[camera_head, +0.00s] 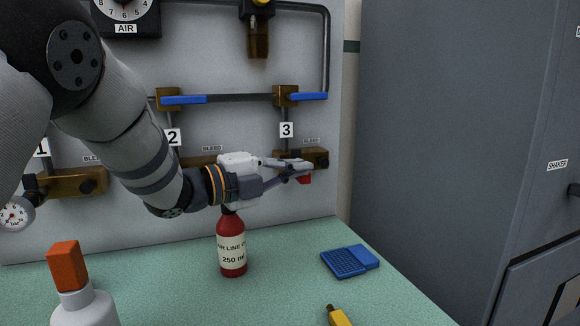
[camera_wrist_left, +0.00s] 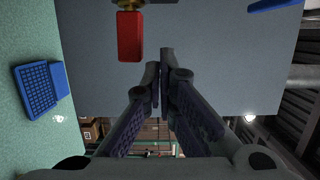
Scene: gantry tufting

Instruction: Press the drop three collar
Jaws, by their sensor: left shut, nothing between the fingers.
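Drop three, marked with a "3" label (camera_head: 286,130), runs down the panel to a brass block (camera_head: 318,156) with a "BLEED" label above it. A red piece (camera_head: 305,179) shows just below the block, by my fingertips. In the left wrist view a red piece (camera_wrist_left: 130,36) hangs from brass at the top, left of my fingers. I cannot tell which part is the collar; my gripper covers part of the block. My left gripper (camera_head: 307,169) is shut and empty, pointing right in front of the block. In the wrist view its fingertips (camera_wrist_left: 161,60) are close together, apart from the red piece.
A red air line oil bottle (camera_head: 231,246) stands on the green bench (camera_head: 290,290) below my gripper. An orange-capped white bottle (camera_head: 83,305), a blue case (camera_head: 348,262) and a yellow item (camera_head: 339,317) are nearby. A grey cabinet (camera_head: 450,130) stands right.

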